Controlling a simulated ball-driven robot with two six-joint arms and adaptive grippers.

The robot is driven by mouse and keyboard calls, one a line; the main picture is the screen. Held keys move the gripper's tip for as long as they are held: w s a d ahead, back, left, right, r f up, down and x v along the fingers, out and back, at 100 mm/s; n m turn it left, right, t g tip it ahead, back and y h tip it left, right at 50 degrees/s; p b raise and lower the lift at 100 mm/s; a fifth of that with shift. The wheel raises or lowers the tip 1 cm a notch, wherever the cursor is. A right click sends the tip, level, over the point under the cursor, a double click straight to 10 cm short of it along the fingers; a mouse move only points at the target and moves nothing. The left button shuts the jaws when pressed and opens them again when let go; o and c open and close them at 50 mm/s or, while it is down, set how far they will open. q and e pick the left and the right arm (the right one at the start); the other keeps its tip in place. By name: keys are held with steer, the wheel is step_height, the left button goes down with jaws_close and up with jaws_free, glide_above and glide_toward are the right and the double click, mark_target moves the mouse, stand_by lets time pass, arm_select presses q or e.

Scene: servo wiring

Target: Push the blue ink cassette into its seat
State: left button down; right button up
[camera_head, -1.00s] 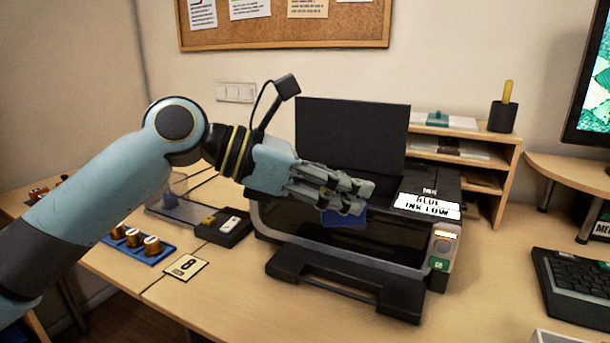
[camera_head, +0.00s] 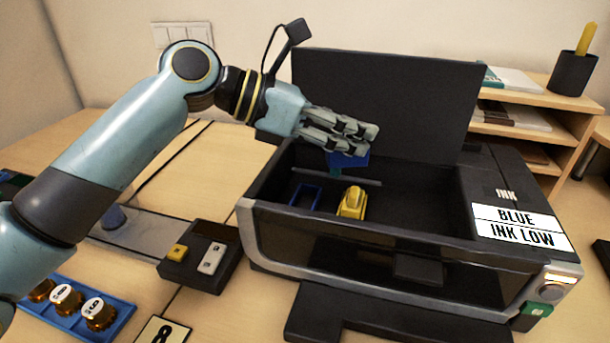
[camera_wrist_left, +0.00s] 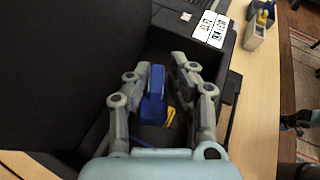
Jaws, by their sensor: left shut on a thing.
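My left gripper (camera_head: 352,146) is shut on the blue ink cassette (camera_head: 349,161) and holds it above the open printer (camera_head: 258,222). In the left wrist view the blue cassette (camera_wrist_left: 153,104) shows between the two fingers (camera_wrist_left: 166,88). In the head view the fingers cover its upper part. A blue-framed seat (camera_head: 304,196) lies inside the printer to the left of and below the cassette, and it looks empty. A yellow cassette (camera_head: 352,203) stands beside that seat.
The raised printer lid (camera_head: 385,100) stands behind the gripper. A label on the right reads "BLUE INK LOW" (camera_head: 517,227). A dark box with two buttons (camera_head: 201,254) and a blue tray (camera_head: 85,308) with several knobs are at the left. A wooden shelf (camera_head: 560,135) stands at the right back.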

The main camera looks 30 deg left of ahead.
arm_select(q)
steer(key=a+f, duration=0.2)
steer(key=s+a+f+b, duration=0.1)
steer(key=a+f, duration=0.1)
steer(key=f, duration=0.1)
steer(key=a+f+b, duration=0.1)
steer(key=a+f, duration=0.1)
steer(key=f, duration=0.1)
steer(key=shift+s+a, duration=0.1)
steer(key=shift+s, duration=0.05)
steer(key=shift+r, duration=0.15)
steer(key=shift+f, duration=0.2)
steer(key=c, duration=1.2)
jaws_free()
steer(key=shift+o, duration=0.2)
